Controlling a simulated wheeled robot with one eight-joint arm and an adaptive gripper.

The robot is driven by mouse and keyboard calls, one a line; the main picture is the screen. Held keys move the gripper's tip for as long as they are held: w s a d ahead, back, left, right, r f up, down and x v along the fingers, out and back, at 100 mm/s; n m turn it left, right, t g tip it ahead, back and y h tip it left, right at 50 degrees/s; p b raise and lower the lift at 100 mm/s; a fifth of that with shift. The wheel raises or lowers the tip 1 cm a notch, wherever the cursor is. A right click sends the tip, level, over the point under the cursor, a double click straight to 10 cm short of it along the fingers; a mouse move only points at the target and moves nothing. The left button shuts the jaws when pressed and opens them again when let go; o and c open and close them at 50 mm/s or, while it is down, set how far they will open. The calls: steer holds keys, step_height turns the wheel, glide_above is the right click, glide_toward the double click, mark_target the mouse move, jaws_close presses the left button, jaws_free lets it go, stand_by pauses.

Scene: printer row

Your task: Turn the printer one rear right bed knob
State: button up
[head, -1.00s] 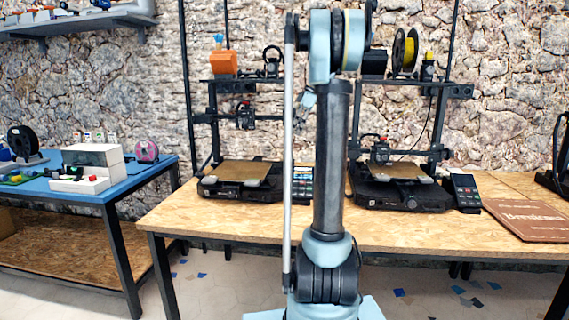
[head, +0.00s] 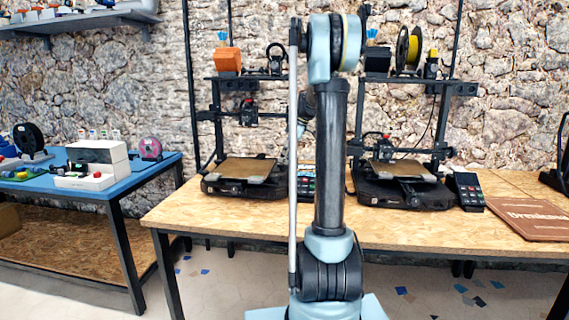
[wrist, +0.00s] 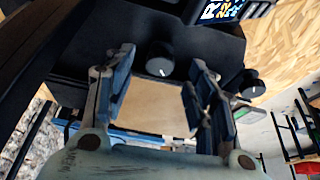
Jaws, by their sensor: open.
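Two black printers with tan beds stand on the wooden table, a left one (head: 245,180) and a right one (head: 402,188); I cannot tell by label which is printer one. In the wrist view my gripper (wrist: 162,62) is open, its two blue-grey fingers apart. A round black knob (wrist: 160,58) with a white mark shows in the gap between the fingertips, against a black printer body (wrist: 110,40). Contact is not visible. Another dark knob (wrist: 251,84) is right of the right finger. In the head view my arm hides most of the gripper.
A lit screen (wrist: 228,10) is at the top of the wrist view. A tan plate (wrist: 158,108) shows between the fingers. A blue table (head: 150,175) stands at left.

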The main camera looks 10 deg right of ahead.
mark_target(281, 164)
steer(key=shift+x, duration=1.3)
steer(key=c, duration=1.1)
steer(key=shift+o, duration=0.2)
steer(key=shift+d, duration=0.25)
steer(key=shift+a, duration=0.2)
steer(key=shift+s+a+m, duration=0.1)
steer(key=shift+m, duration=0.3)
steer(key=m, duration=0.2)
steer(key=m+t, duration=0.1)
steer(key=m+t+h, duration=0.1)
steer(key=m, duration=0.1)
steer(key=shift+s+a+m, duration=0.25)
steer(key=shift+m, duration=0.05)
steer(key=m+h, duration=0.1)
steer(key=m, duration=0.2)
steer(key=m+t+h, duration=0.1)
steer(key=m, duration=0.1)
steer(key=shift+s+a+m, duration=0.1)
steer(key=shift+a+m, duration=0.15)
steer(key=shift+m, duration=0.15)
